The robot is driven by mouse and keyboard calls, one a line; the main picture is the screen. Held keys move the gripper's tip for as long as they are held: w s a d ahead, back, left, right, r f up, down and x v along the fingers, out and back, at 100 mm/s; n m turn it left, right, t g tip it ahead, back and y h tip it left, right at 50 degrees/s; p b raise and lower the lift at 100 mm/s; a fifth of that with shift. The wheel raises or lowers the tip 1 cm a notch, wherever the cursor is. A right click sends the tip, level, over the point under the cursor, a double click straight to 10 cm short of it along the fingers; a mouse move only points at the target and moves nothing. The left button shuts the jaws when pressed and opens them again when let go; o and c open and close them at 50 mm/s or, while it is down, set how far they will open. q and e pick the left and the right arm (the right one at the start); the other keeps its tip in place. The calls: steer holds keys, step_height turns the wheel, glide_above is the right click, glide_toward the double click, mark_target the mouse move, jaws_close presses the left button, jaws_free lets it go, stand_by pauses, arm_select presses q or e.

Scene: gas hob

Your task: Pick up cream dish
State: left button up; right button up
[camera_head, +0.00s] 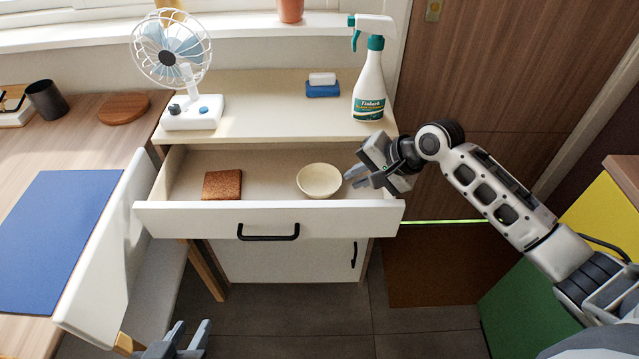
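The cream dish (320,180) is a small round bowl standing upright in the open drawer (180,217), towards its right side. My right gripper (347,180) is just to the right of the dish, with its fingers pointing left towards the rim. The fingers are apart and nothing is between them. I cannot tell whether a fingertip touches the dish. My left gripper (190,334) is low at the bottom edge of the view, in front of the cabinet and far from the dish. Its fingers are apart and empty.
A brown square block (222,185) lies in the drawer left of the dish. A fan (178,70), a spray bottle (370,80) and a blue-and-white sponge (322,86) stand on the cabinet top. A white chair (110,250) stands to the left.

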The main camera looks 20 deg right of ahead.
mark_target(337, 184)
steer(key=shift+b+x, duration=0.45)
steer(key=shift+x, duration=2.6)
steer(key=shift+w+r, duration=0.15)
steer(key=shift+w, duration=0.05)
jaws_close()
steer(key=shift+r, duration=0.1)
